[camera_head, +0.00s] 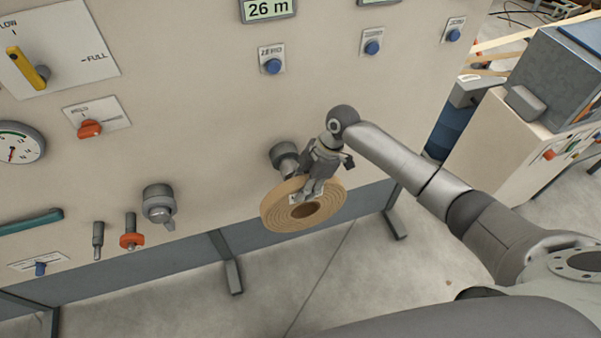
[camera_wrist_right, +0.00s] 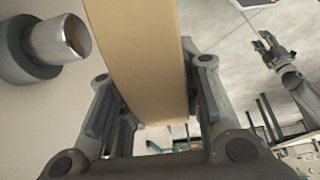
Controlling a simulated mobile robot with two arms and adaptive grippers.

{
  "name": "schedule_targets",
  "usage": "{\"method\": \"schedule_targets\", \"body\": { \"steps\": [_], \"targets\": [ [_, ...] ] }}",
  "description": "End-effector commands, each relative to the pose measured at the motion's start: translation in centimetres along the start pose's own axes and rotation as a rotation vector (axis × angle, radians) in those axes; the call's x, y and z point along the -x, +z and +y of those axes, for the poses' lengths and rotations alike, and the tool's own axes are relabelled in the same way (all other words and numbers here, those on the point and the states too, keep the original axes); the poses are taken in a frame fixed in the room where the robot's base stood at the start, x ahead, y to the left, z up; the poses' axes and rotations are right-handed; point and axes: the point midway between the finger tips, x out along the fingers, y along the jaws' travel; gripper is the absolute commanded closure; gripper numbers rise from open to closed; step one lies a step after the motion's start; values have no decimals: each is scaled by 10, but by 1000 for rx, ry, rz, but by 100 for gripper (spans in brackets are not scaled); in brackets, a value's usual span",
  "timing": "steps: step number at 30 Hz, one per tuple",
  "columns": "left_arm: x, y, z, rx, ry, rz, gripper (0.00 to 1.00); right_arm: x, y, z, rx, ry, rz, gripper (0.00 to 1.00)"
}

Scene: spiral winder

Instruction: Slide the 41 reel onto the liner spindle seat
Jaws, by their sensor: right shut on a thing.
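The reel (camera_head: 272,211), a tan roll with an open core, is held in front of the machine panel in the head view. My right gripper (camera_head: 312,188) is shut on its band, at the side near the panel. In the right wrist view the reel's tan edge (camera_wrist_right: 142,60) stands between the two fingers. A grey spindle seat (camera_head: 284,157) sticks out of the panel just above and behind the reel. In the right wrist view its metal end (camera_wrist_right: 62,40) is left of the reel, apart from it. I cannot read a number on the reel. My left gripper (camera_wrist_right: 270,45) shows small in the right wrist view.
A blue button (camera_head: 273,66) and a display (camera_head: 268,8) are above. Open floor lies below the reel.

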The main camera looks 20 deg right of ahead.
Motion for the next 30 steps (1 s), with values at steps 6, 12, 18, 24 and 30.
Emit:
{"method": "schedule_targets", "body": {
  "steps": [6,12,18,24,30],
  "targets": [
    [24,-2,0,0,0,-1,60,9,-4,-20,1,3,4,100],
    [41,-3,-1,0,0,-1,60,11,-6,-38,1,2,4,100],
    [54,-4,-1,0,0,-2,60,12,-6,-55,1,3,3,100],
    [62,-5,-1,0,0,-2,60,12,-6,-66,2,3,4,100],
    [62,-5,-1,0,0,-2,60,13,-7,-68,-10,10,5,100]
  ]
}}
